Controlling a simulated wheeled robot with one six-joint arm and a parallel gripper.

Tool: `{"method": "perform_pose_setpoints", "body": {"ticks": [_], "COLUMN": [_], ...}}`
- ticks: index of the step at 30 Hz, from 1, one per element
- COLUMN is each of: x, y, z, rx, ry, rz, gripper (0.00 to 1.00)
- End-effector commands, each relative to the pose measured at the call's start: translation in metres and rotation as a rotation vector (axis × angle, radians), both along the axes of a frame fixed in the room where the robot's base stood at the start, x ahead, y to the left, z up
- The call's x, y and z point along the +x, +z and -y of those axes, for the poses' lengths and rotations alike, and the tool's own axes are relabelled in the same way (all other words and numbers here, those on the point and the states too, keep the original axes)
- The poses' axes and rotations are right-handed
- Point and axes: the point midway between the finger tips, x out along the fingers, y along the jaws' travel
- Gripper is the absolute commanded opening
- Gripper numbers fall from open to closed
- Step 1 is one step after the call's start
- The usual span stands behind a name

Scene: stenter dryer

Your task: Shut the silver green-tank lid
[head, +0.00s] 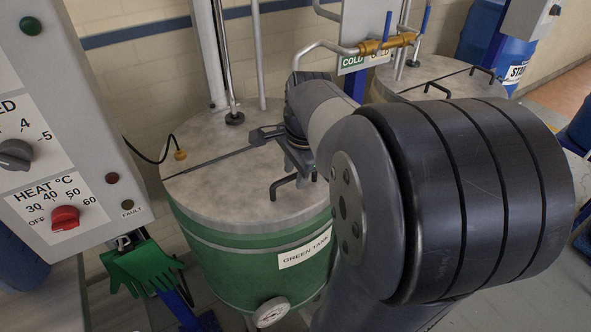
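The green tank (240,268) stands left of centre, with a "GREEN TANK" label on its side. Its silver lid (225,195) lies flat on top, level with the rim, with a dark seam (208,162) across it. A black bar handle (284,187) stands on the lid's front part. My gripper (290,160) is over the lid, just behind and above the handle. My arm covers the lid's right side, and I cannot tell whether the gripper touches the lid. The finger gap is too small and hidden to read.
A control panel (65,130) with knobs stands close on the left. Green gloves (142,268) hang below it. A second silver-topped tank (415,72) stands behind right, near a brass valve pipe (385,44). Upright pipes rise behind the green tank. A blue drum (497,35) is farther back.

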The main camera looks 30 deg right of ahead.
Motion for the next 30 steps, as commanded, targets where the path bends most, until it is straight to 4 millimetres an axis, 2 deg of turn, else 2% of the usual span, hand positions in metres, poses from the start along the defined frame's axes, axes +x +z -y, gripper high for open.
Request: {"method": "perform_pose_setpoints", "body": {"ticks": [5,8,15,21,25,30], "x": [0.000,-0.002,-0.011,-0.019,-0.021,-0.022], "y": [0.004,0.014,0.061,0.093,0.103,0.106], "z": [0.000,0.001,0.001,0.001,0.001,0.001], "rx": [-0.001,-0.002,-0.003,-0.002,-0.001,0.000], "ry": [0.000,0.000,-0.001,0.000,0.000,0.000], "rz": [0.003,0.005,0.006,0.003,0.001,0.000], "gripper": [0.34,0.34,0.34,0.34,0.34,0.34]}}
